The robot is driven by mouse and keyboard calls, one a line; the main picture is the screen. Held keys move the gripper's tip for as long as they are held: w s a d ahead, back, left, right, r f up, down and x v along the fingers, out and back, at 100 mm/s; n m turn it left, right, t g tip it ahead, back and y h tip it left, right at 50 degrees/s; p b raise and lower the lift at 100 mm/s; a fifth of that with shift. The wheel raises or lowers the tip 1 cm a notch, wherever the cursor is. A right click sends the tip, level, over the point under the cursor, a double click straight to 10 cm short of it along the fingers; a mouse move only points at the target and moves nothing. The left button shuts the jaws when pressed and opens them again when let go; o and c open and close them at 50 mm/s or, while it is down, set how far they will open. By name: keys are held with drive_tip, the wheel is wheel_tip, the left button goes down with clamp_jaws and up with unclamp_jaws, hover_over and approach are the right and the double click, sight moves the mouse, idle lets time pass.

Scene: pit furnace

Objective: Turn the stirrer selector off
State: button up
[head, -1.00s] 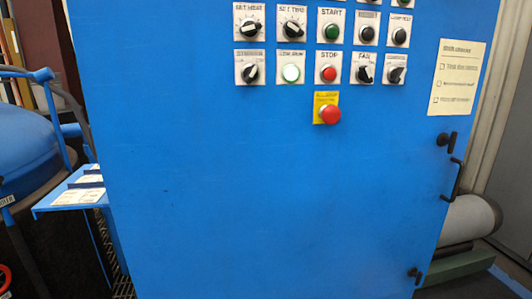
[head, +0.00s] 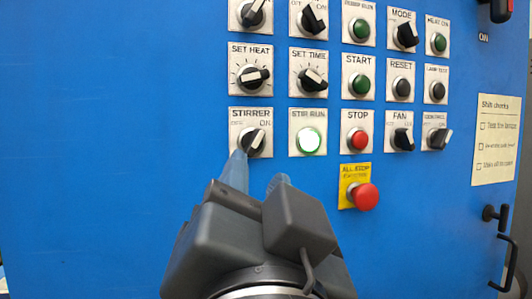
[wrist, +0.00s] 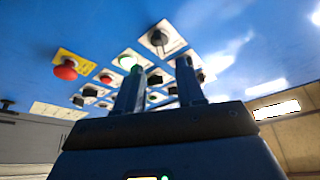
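The stirrer selector (head: 254,141) is a black knob on a white plate marked STIRRER, on the blue panel. Its pale pointer leans up and right, toward ON. The STIR RUN lamp (head: 308,141) beside it glows pale green. My gripper (head: 257,171) is just below the selector in the head view, its two blue fingers apart with nothing between them. In the wrist view the open fingers (wrist: 159,67) point toward the panel, with the selector (wrist: 158,39) beyond them. The fingers look apart from the knob, but the exact gap is hard to tell.
The set heat knob (head: 250,75) is above the selector. The red stop button (head: 358,140), fan selector (head: 401,140) and red all-stop mushroom button (head: 364,196) lie to the right. The panel left of the selector is bare. A door handle (head: 509,262) stands out at lower right.

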sight(256, 145)
drive_tip(key=p+x, duration=0.1)
drive_tip(key=x, duration=0.6)
drive_tip(key=shift+w+r+p, duration=0.1)
drive_tip(key=shift+w+p, duration=0.15)
drive_tip(key=shift+p, duration=0.15)
clamp_jaws()
